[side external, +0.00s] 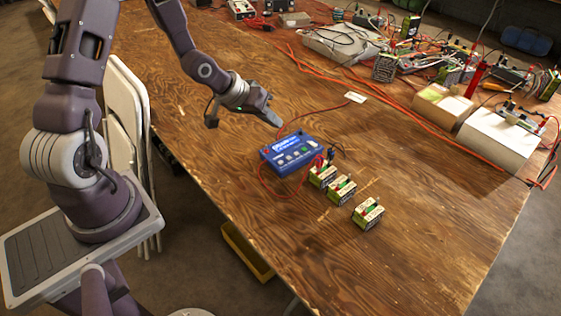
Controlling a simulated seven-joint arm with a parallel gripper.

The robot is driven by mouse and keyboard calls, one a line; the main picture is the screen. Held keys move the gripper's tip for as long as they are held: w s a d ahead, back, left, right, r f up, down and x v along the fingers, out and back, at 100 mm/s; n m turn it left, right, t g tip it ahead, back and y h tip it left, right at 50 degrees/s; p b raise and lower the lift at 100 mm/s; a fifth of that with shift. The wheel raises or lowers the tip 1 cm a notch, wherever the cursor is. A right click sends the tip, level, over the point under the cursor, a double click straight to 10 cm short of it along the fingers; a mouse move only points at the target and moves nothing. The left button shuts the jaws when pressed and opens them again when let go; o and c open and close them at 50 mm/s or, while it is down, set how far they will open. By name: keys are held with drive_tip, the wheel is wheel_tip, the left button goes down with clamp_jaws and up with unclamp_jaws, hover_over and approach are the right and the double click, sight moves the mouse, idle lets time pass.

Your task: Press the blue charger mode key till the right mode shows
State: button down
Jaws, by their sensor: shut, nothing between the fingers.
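The blue charger (291,152) lies flat on the wooden table, with a small display and a row of keys on its top. The keys' labels and the mode on the display are too small to read. My gripper (279,124) is shut and empty, above and just behind the charger, apart from it, with its fingers pointing down and to the right. Red and black leads run from the charger's right side toward the nearest battery pack (322,177).
Two more battery packs (342,188) and (368,213) stand right of the charger. A thin red wire loops on its left. White boxes (497,140), orange cables and electronics crowd the table's back and right. The front of the table (330,265) is clear. Folded white chairs (128,130) lean at the left edge.

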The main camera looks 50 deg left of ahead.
sight(281, 162)
drive_tip(key=f, duration=0.1)
drive_tip(key=w+f+n+t+h, duration=0.1)
drive_tip(key=shift+d+f+n, duration=0.2)
drive_tip(key=shift+f+n, duration=0.1)
drive_tip(key=shift+f, duration=0.05)
drive_tip(key=shift+f, duration=0.1)
drive_tip(key=shift+f, duration=4.35)
drive_tip(key=shift+f, duration=0.1)
drive_tip(key=shift+f, duration=0.3)
drive_tip(key=shift+f, duration=0.4)
drive_tip(key=shift+r, duration=0.8)
